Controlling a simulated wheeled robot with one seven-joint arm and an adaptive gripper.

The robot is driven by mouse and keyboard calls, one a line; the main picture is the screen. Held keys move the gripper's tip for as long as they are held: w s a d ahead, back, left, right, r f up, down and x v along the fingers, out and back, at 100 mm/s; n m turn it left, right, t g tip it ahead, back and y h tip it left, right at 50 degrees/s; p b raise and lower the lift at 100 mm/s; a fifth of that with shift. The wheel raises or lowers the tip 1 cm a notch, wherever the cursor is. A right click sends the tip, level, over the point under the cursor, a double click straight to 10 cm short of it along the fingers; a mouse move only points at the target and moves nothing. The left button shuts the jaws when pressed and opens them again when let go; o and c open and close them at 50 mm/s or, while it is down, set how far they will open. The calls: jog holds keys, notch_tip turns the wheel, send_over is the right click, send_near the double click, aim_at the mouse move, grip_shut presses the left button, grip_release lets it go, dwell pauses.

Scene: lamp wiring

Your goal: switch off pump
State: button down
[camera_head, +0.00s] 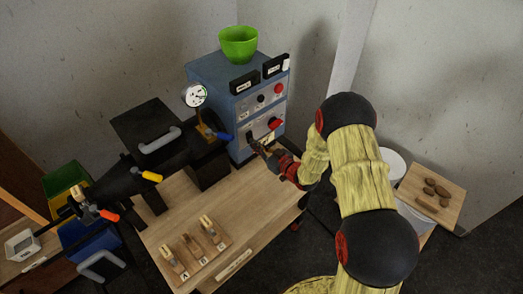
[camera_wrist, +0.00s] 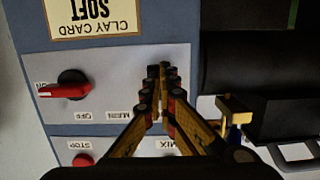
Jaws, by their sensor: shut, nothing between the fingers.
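The blue machine cabinet (camera_head: 213,75) carries the controls. A red rotary knob (camera_wrist: 66,90) sits on its grey plate, with ON, OFF and MAIN labels beside it, upside down in the wrist view. Its red bar lies about level, one end near ON. The knob also shows in the head view (camera_head: 275,123). My gripper (camera_wrist: 161,72) is shut and empty, its fingertips in front of the same plate, right of the knob. Whether they touch the plate I cannot tell. The fingers hide part of the plate; I can read no pump label. In the head view, my gripper (camera_head: 257,147) is low at the cabinet front.
A red STOP button (camera_wrist: 83,160) and a MIX label are on another plate. A CLAY CARD SOFT card (camera_wrist: 92,17) is beside the knob plate. A black machine (camera_head: 150,135) with a gauge (camera_head: 194,95) stands left.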

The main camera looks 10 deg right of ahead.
jog(key=shift+w, duration=0.2)
jog(key=shift+a, duration=0.1)
jog(key=b, duration=0.2)
jog(key=f+t+b, duration=0.1)
jog(key=b, duration=0.1)
jog(key=shift+w+a+y, duration=0.2)
jog(key=shift+w+y, duration=0.1)
jog(key=shift+y, duration=0.1)
jog(key=shift+w+a+r, duration=0.1)
dwell(1.3)
jog(key=shift+b, duration=0.3)
